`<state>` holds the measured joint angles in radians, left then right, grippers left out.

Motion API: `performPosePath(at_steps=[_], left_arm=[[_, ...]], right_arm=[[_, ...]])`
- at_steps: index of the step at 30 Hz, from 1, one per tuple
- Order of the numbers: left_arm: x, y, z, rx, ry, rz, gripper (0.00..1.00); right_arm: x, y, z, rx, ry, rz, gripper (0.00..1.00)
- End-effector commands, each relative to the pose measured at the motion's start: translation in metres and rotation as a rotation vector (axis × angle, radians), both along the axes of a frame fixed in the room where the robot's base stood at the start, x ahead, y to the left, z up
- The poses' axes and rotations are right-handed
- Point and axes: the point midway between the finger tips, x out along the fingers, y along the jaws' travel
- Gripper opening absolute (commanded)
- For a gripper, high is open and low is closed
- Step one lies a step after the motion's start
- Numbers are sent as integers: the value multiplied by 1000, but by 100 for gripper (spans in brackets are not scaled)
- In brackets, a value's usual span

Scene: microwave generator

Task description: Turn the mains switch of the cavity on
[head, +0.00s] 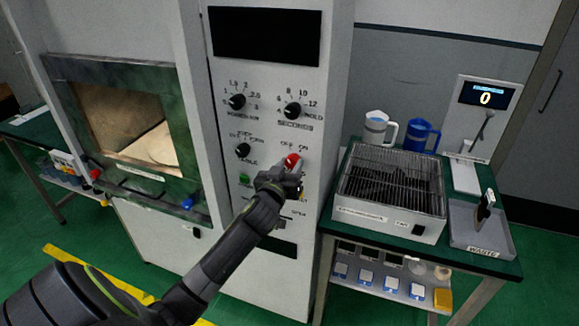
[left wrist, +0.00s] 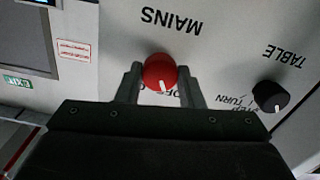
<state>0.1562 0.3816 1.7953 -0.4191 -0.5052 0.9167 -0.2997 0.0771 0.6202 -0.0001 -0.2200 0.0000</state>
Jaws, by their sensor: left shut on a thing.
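The mains switch is a red round knob (head: 292,160) on the white front panel, under the words OFF and ON. My left gripper (head: 288,170) reaches up to it from below. In the left wrist view the red knob (left wrist: 160,71) sits between the two fingers (left wrist: 161,84), which are shut on its sides. That view is upside down, with MAINS printed beyond the knob. The knob's white mark points towards the gripper, slightly right in that picture; I cannot tell clearly which label it meets. My right gripper is not in view.
Black dials for power (head: 238,101), seconds (head: 292,111) and table (head: 242,150) surround the knob, with a green button (head: 244,179) lower left. The display (head: 265,36) is dark. The cavity (head: 128,118) is left. A wire rack (head: 391,180) and waste tray (head: 482,231) stand right.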

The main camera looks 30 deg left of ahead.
Motion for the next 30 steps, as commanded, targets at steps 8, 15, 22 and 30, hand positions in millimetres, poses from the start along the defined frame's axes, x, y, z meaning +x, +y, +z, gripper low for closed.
performPosePath(at_steps=[8,15,22,30], left_arm=[[0,0,0,21,5,0,11],[0,0,1,129,31,0,11],[0,0,1,317,77,0,11],[0,0,1,567,137,0,11]], right_arm=[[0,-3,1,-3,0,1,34],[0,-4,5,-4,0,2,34],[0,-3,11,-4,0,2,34],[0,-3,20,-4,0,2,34]])
